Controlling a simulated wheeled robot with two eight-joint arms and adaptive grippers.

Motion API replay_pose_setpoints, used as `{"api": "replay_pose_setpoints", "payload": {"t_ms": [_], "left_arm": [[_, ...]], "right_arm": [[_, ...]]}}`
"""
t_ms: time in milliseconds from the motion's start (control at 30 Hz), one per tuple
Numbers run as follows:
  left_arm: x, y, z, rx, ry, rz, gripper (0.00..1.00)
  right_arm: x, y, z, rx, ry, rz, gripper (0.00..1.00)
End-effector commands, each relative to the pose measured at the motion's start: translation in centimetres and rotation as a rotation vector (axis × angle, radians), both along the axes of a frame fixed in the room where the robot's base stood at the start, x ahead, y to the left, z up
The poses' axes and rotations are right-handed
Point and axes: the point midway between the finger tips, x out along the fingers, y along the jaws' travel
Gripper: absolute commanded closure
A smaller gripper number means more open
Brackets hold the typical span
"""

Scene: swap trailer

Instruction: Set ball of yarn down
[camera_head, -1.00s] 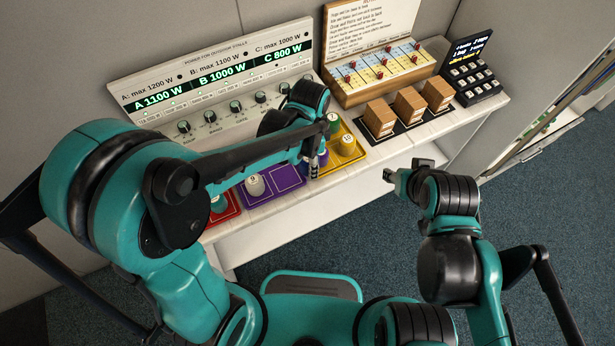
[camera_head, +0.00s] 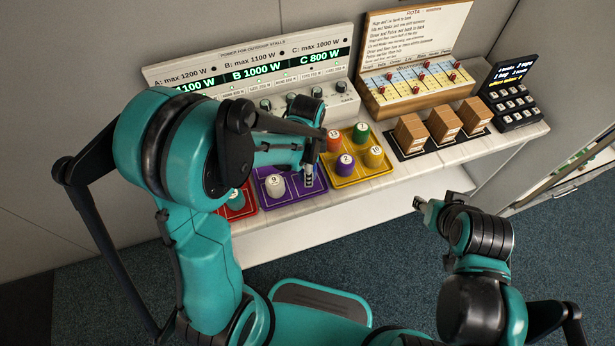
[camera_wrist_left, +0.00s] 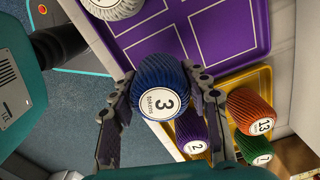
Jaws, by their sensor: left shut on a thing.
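In the left wrist view a dark blue ball of yarn (camera_wrist_left: 162,86) with a white label reading 3 sits between the two fingers of my left gripper (camera_wrist_left: 160,98), which is shut on it. In the head view my left gripper (camera_head: 308,180) is over the right part of the purple tray (camera_head: 294,197); the blue ball is hidden or too small to tell there. A pale ball labelled 9 (camera_head: 275,185) stands in the left part of that tray. Whether the blue ball touches the tray I cannot tell. My right gripper (camera_head: 419,204) hangs in front of the shelf, its jaws too small to read.
The yellow tray (camera_head: 359,182) to the right holds orange (camera_head: 333,141), green (camera_head: 360,134), purple (camera_head: 345,166) and yellow balls (camera_head: 373,157). A red tray (camera_head: 244,209) is at left. Wooden blocks (camera_head: 445,125), a control panel and a keypad (camera_head: 513,98) stand behind and right.

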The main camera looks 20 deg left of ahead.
Motion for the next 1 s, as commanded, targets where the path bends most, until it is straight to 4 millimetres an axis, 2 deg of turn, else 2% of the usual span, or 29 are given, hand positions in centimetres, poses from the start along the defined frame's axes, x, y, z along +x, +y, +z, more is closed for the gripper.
{"api": "replay_pose_setpoints", "payload": {"t_ms": [100,200,567,600,1000], "left_arm": [[0.0,0.0,-2.3,0.000,0.000,0.000,0.82],[0.0,0.0,-3.3,0.000,0.000,0.000,0.82],[0.0,-0.1,-3.5,0.000,0.000,0.001,0.82],[0.0,-0.1,-3.5,0.000,0.000,0.001,0.45],[0.0,-0.1,-2.8,0.000,0.000,0.001,0.45]], "right_arm": [[0.0,0.0,-1.2,0.000,0.000,0.000,0.60],[0.0,0.0,-1.6,0.000,0.000,0.000,0.60],[0.0,0.0,-1.8,0.000,0.000,0.000,0.60],[0.0,0.0,-1.7,0.000,0.000,0.000,0.60],[0.0,0.0,-1.1,0.000,0.000,0.000,0.60]]}}
